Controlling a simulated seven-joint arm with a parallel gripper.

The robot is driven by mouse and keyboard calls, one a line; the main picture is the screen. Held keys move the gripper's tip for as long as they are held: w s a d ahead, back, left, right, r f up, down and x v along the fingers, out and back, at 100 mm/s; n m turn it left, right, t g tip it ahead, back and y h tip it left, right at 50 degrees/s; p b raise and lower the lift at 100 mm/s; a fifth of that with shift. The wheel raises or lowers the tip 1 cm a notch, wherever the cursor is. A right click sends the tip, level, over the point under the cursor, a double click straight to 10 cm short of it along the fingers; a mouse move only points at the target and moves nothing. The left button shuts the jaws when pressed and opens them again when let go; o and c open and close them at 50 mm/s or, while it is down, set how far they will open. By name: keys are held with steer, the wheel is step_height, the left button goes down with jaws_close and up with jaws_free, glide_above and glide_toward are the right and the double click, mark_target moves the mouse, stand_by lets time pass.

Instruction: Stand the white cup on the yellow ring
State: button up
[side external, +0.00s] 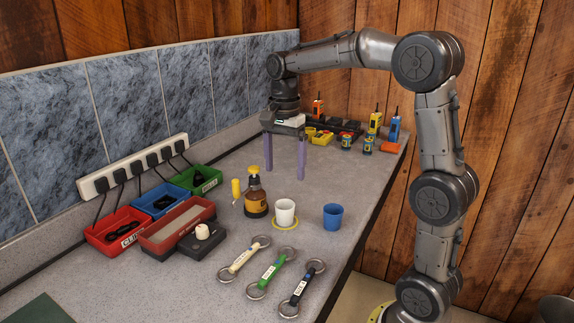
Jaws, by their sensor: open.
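The white cup (285,212) stands upright at the middle of the counter. The yellow ring (276,225) lies flat on the counter at the cup's foot, and part of it is hidden behind the cup. The cup appears to stand on or within the ring, a little toward its far right side; I cannot tell how well it is centred. My gripper (284,168) is open and empty, with its two purple fingers pointing down. It is behind the cup and apart from it, farther along the counter.
A blue cup (332,216) stands right of the white cup. A brown pump bottle (256,192) and a yellow-handled tool (236,190) are to its left. Several straps with rings (270,272) lie in front. Bins (118,230) line the wall; radios (375,122) stand at the back.

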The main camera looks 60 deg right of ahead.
steer(key=s+a+f+n+t, duration=0.1)
steer(key=s+a+n+t, duration=0.1)
steer(key=s+a+n, duration=0.4)
steer(key=s+a+f+n+t, duration=0.1)
steer(key=s+a+n+t, duration=0.2)
steer(key=s+n, duration=0.9)
steer(key=a, duration=0.3)
steer(key=shift+s+f+t, duration=0.2)
steer(key=shift+s+t, duration=0.1)
steer(key=shift+s, duration=0.1)
